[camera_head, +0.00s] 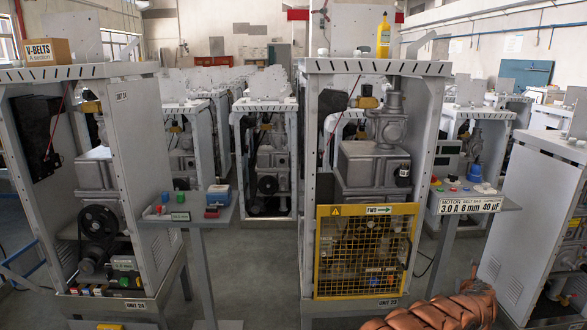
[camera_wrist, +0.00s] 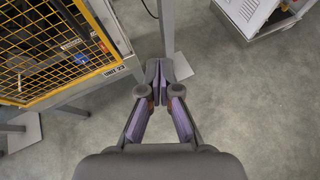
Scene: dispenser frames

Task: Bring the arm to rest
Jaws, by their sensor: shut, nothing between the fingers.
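My gripper (camera_wrist: 159,78) shows in the wrist view, its purple-padded fingers together at the tips. It is shut and empty, above bare grey floor. A yellow mesh guard (camera_wrist: 50,45) of the unit marked "UNIT 23" is to the left of the fingers, and a grey post (camera_wrist: 166,25) stands just beyond the fingertips. The gap between the post and the fingertips cannot be judged. In the head view I cannot make out the gripper.
In the head view, the yellow guard (camera_head: 366,250) fronts the central dispenser frame. A control stand (camera_head: 470,200) is on its right, another stand (camera_head: 190,217) on its left. A grey cabinet (camera_head: 530,215) stands at far right. Open floor (camera_head: 250,260) lies between the left and central frames.

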